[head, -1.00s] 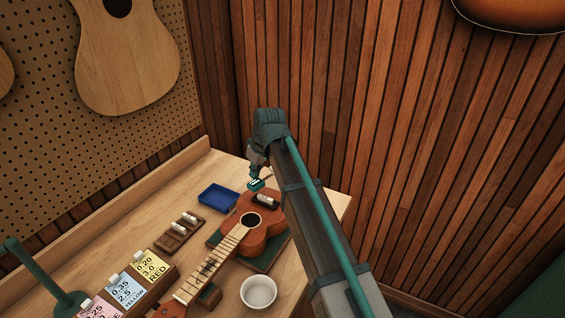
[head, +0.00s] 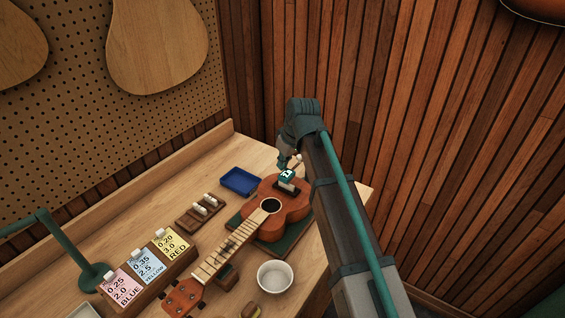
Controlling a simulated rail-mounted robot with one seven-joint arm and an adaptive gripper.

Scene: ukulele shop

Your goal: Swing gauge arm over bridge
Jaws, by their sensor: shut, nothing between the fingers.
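The ukulele (head: 292,208) lies face up on a dark green mat (head: 296,236), its neck toward the lower left. A small teal block with a white face, which looks like the gauge head (head: 287,175), sits over the dark bridge (head: 285,190) and partly hides it. I cannot make out the arm that carries it. My gripper (head: 285,166) is shut and empty, just behind and above the teal block; I cannot tell if they touch. My wrist hides part of this area.
A blue tray (head: 240,181) and a wooden rack with white pieces (head: 203,210) lie left of the ukulele. A white bowl (head: 274,277) stands right of the neck. Labelled cards (head: 147,264) and a green stand (head: 91,276) are at lower left. The wood-slat wall is close behind.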

